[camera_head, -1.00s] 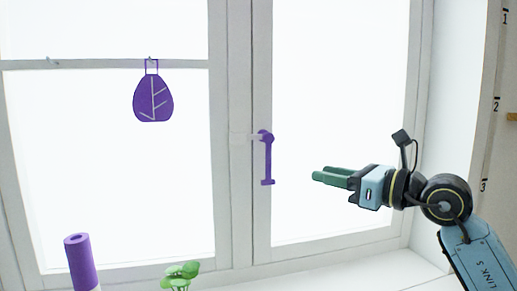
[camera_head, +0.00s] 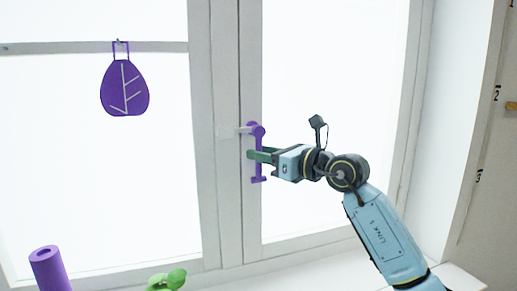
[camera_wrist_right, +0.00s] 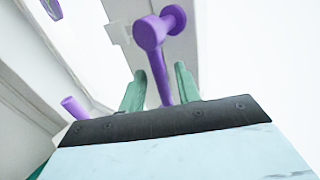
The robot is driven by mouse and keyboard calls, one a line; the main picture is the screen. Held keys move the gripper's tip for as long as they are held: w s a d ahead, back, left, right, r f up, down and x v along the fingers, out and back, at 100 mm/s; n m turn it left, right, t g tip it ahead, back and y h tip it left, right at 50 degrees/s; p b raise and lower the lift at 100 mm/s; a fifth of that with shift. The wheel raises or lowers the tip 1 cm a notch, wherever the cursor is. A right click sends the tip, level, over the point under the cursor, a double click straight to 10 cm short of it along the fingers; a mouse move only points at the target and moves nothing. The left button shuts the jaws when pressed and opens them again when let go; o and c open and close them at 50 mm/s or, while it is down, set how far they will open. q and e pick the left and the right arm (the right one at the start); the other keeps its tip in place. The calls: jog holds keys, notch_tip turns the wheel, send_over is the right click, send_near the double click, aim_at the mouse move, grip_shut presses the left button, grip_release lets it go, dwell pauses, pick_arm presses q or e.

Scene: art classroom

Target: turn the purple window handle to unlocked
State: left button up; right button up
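The purple window handle (camera_head: 257,168) hangs straight down from its pivot on the white window frame. In the right wrist view, the handle (camera_wrist_right: 173,22) has its round pivot end at the top and its lever running down between my fingers. My right gripper (camera_head: 250,154) reaches in from the right at about the middle of the lever. Its green fingers (camera_wrist_right: 160,70) stand apart, one on each side of the lever, with a small gap visible on both sides. Whether a finger touches the lever cannot be told. My left gripper is not in view.
A pale latch piece (camera_head: 228,132) sits on the frame left of the pivot. A purple leaf ornament (camera_head: 124,88) hangs from a bar on the left pane. The right pane is clear.

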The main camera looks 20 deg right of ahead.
jog(key=shift+x, duration=0.8)
grip_shut()
